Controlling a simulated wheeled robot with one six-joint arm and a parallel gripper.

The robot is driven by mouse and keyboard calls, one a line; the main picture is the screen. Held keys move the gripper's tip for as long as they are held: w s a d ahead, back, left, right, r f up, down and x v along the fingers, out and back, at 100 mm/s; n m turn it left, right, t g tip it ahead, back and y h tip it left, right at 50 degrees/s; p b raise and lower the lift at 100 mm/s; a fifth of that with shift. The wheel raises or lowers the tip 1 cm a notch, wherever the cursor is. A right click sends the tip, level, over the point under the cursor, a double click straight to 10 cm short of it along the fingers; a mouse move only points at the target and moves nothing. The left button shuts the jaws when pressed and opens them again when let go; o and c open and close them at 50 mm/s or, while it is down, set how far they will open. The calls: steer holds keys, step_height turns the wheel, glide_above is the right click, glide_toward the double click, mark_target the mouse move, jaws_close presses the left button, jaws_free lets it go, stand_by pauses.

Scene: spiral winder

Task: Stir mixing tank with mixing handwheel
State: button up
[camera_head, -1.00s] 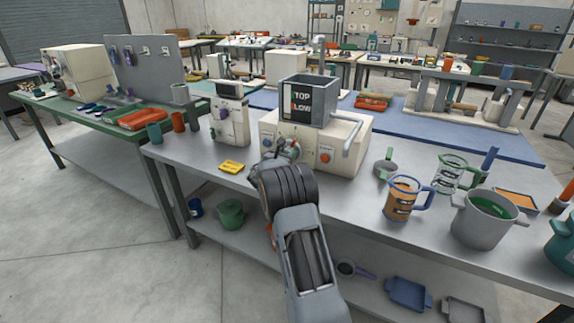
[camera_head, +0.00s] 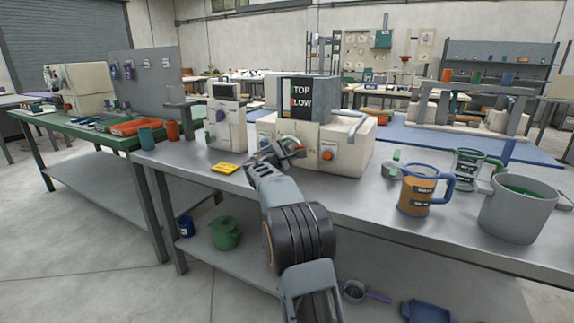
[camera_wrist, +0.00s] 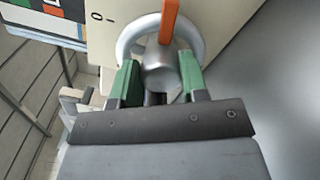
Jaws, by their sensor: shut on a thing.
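The mixing tank (camera_head: 308,97) is a grey square tank with TOP and LOW level labels, set on a cream machine body (camera_head: 350,150) on the grey bench. On the machine's front, the mixing handwheel shows in the wrist view as a grey ring (camera_wrist: 197,30) with a round hub and an orange handle or pointer (camera_wrist: 169,18). My gripper (camera_wrist: 160,82) has its green-padded fingers on both sides of the hub, shut on the handwheel. In the head view my gripper (camera_head: 284,150) is at the machine's front and hides most of the wheel. The tank's contents are not visible.
An orange-red knob (camera_head: 328,155) is on the machine front, right of my gripper. A yellow item (camera_head: 226,168) lies on the bench to the left. An orange-filled jug (camera_head: 418,190) and a large grey pot (camera_head: 518,208) stand to the right.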

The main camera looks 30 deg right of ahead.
steer(key=m+b, duration=0.1)
steer(key=b, duration=0.1)
steer(key=m+b, duration=0.2)
steer(key=shift+w+a+f, duration=0.1)
steer(key=shift+f, duration=0.15)
steer(key=shift+r+m+b, duration=0.1)
steer(key=shift+m+b, duration=0.35)
steer(key=shift+m, duration=0.25)
steer(key=shift+r, duration=0.1)
steer(key=o, duration=0.7)
steer(key=shift+a, duration=0.1)
steer(key=shift+o, duration=1.1)
steer(key=shift+d, duration=0.2)
steer(key=v, duration=1.4)
steer(key=shift+d, duration=0.1)
